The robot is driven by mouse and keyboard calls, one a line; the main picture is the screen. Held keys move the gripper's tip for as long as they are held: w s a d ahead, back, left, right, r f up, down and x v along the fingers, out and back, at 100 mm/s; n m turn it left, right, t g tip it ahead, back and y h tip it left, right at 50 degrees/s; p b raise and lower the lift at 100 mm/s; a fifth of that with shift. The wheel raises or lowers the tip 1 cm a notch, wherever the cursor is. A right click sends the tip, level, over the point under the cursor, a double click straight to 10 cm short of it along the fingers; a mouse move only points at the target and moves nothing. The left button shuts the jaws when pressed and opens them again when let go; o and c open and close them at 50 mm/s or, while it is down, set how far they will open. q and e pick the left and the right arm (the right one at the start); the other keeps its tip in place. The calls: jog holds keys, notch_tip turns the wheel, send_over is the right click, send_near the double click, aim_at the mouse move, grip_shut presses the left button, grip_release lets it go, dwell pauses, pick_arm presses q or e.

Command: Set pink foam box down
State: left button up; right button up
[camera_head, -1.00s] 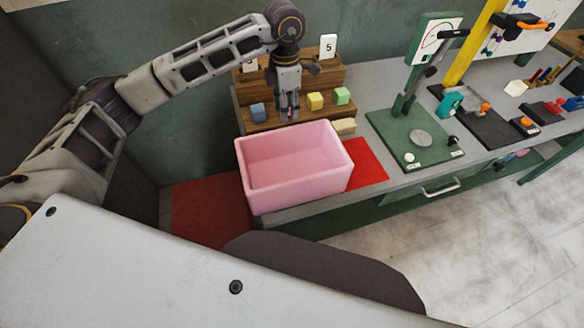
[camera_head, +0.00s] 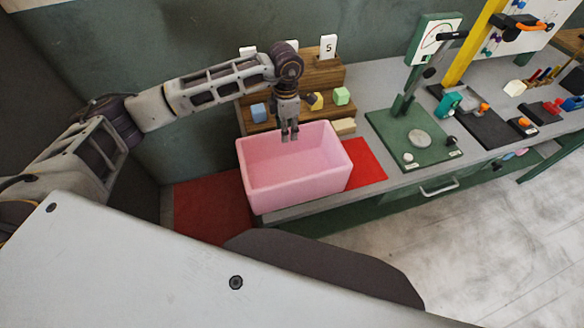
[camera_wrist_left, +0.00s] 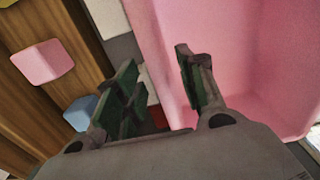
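The pink foam box (camera_head: 310,188) is a large open-topped box, empty inside. It stands upright at the left end of the grey bench, near the front edge. My left gripper (camera_head: 290,138) is at its back wall, around the upper rim. In the left wrist view, the fingers (camera_wrist_left: 158,62) are apart, with the pink box wall (camera_wrist_left: 225,50) running close by the right finger. I cannot tell whether either finger touches it. My right gripper is in neither view.
A wooden step rack behind the box holds a blue cube (camera_head: 258,112), a yellow cube (camera_head: 317,101) and a green cube (camera_head: 341,96). A pink cube (camera_wrist_left: 43,62) shows in the wrist view. A red mat (camera_head: 366,163) and a green press (camera_head: 415,138) lie to the right.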

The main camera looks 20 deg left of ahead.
aim_at(284, 154)
pick_arm(q)
jog(key=shift+f, duration=0.1)
jog(key=f, duration=0.1)
jog(key=f+p, duration=0.1)
jog(key=a+f, duration=0.1)
jog(key=f, duration=0.1)
jog(key=shift+s+p, duration=0.4)
jog(key=shift+f, duration=0.5)
grip_shut()
